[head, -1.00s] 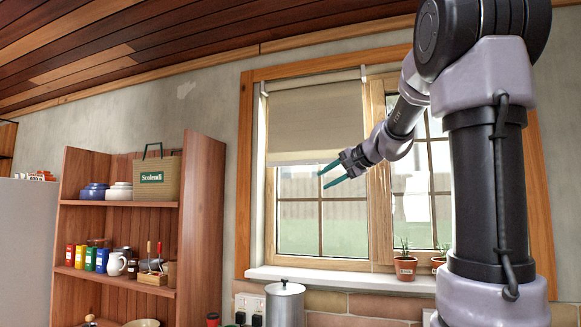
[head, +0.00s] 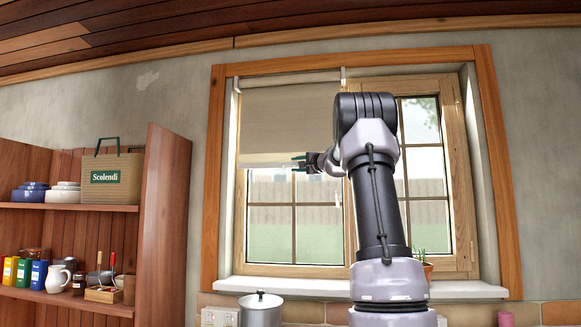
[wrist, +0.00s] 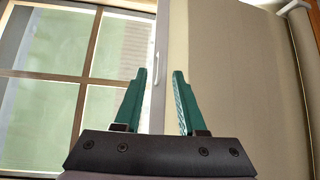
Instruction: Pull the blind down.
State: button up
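The beige roller blind (head: 285,122) hangs over the upper part of the left window pane, its pale bottom bar level with the middle of the window. My gripper (head: 298,163), with green fingers, is at the bar's height, towards its right part. In the wrist view my gripper (wrist: 160,73) is open, its fingertips apart. The blind (wrist: 235,70) fills the right side there, and its bottom bar (wrist: 157,100) runs between the two fingers as seen. I cannot tell whether the fingers touch it. My arm hides part of the blind's right side in the head view.
The window frame (head: 217,180) is wooden, with a white sill (head: 270,285) below. A potted plant (head: 427,268) stands on the sill, partly behind my arm. A metal pot (head: 261,312) is below the sill. A shelf unit (head: 165,220) with jars and a basket stands at left.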

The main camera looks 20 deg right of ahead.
aim_at(289, 165)
jog(key=shift+x, duration=1.8)
grip_shut()
